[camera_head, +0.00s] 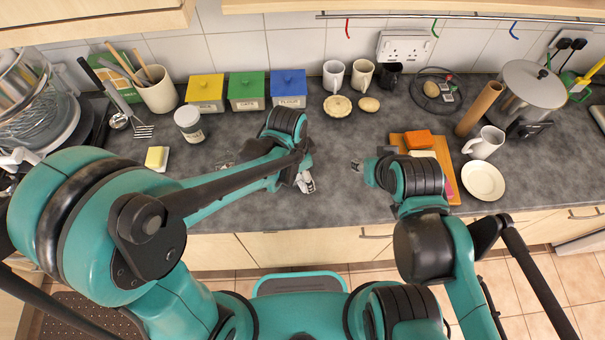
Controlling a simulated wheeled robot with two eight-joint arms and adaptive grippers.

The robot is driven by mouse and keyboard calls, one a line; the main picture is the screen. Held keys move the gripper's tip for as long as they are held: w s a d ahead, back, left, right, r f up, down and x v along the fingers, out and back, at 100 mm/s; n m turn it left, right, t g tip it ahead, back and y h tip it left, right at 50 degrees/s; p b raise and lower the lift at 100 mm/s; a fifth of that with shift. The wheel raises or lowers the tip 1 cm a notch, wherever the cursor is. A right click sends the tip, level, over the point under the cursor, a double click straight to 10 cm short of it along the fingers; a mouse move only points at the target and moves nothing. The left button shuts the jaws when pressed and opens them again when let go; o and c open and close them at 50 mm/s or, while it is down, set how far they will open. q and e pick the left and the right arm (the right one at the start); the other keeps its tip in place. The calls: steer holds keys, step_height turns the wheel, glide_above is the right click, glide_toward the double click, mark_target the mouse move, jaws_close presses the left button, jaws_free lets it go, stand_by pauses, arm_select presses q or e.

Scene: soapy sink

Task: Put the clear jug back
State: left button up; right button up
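I cannot make out the clear jug with certainty. A faint, see-through shape (226,161) shows on the counter beside my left forearm, partly hidden by it; I cannot tell what it is. My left gripper (306,183) hangs over the front middle of the grey counter (335,205). It is small in view, and I cannot tell whether its fingers are open. My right gripper (356,166) is to its right, left of the wooden board, mostly hidden by its own wrist. I see nothing clearly held in either one.
A white-lidded jar (188,122) and butter (156,157) are left. A wooden board (441,149), white mug (485,143), plate (483,181) and large pot (530,88) are right. The middle counter is mostly clear.

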arm_select(q)
step_height(320, 180, up, 10)
steer(key=s+a+p, duration=0.1)
steer(key=p, duration=0.1)
steer(key=s+a+r+n+t, duration=0.2)
steer(key=a+n, duration=0.4)
steer(key=a, duration=0.3)
steer(key=s+a+r+n+t+y, duration=0.1)
steer(key=s+a+r+n+t, duration=0.1)
steer(key=a+n, duration=0.5)
steer(key=a+r+t, duration=0.1)
steer(key=a+t, duration=0.1)
steer(key=a, duration=0.1)
steer(key=shift+s+a+r, duration=0.15)
steer(key=shift+s+a, duration=0.05)
step_height(320, 180, down, 14)
steer(key=b, duration=1.4)
steer(key=shift+f, duration=0.2)
